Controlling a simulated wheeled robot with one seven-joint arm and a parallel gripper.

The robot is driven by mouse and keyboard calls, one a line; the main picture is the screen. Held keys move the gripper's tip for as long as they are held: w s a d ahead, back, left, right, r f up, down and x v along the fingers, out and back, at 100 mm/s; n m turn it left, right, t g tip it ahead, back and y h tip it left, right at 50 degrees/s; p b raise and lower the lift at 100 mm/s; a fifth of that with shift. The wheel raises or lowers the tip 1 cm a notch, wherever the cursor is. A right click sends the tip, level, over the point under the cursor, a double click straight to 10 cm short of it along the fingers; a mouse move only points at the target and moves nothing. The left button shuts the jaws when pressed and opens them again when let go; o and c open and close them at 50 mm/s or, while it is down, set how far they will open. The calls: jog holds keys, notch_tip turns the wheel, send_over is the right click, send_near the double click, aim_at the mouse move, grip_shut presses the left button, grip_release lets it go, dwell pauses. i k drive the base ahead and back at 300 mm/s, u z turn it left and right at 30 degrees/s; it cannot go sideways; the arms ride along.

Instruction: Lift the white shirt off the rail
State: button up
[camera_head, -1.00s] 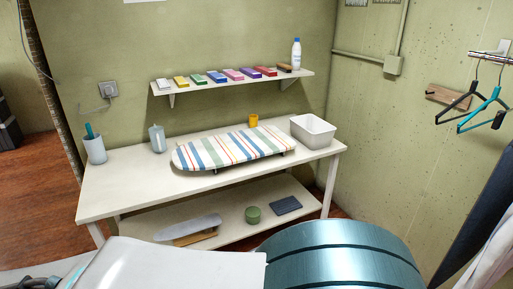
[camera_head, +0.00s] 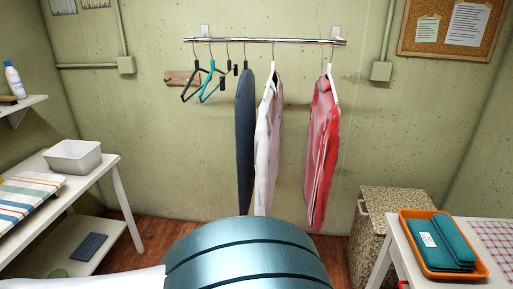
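The white shirt (camera_head: 268,150) hangs on a white hanger from the metal rail (camera_head: 262,41) on the back wall. A dark navy garment (camera_head: 245,140) hangs close against its left side. A red shirt (camera_head: 322,150) hangs on a white hanger to its right, with a gap between them. Black and teal empty hangers hang at the rail's left end. My gripper is not in view; the teal rounded part at the bottom middle and the white part at bottom left appear to be my own body.
On the right stand a speckled hamper (camera_head: 385,205) and a white table with an orange tray (camera_head: 408,250) of teal cloth. The floor below the garments looks clear.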

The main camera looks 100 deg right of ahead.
aim_at(267, 136)
jog(key=z, duration=1.7)
jog(key=i, duration=0.95)
jog(key=z, duration=2.25)
jog(key=k, duration=0.5)
jog(key=z, duration=0.9)
jog(key=i, duration=1.5)
jog(key=u, duration=0.4)
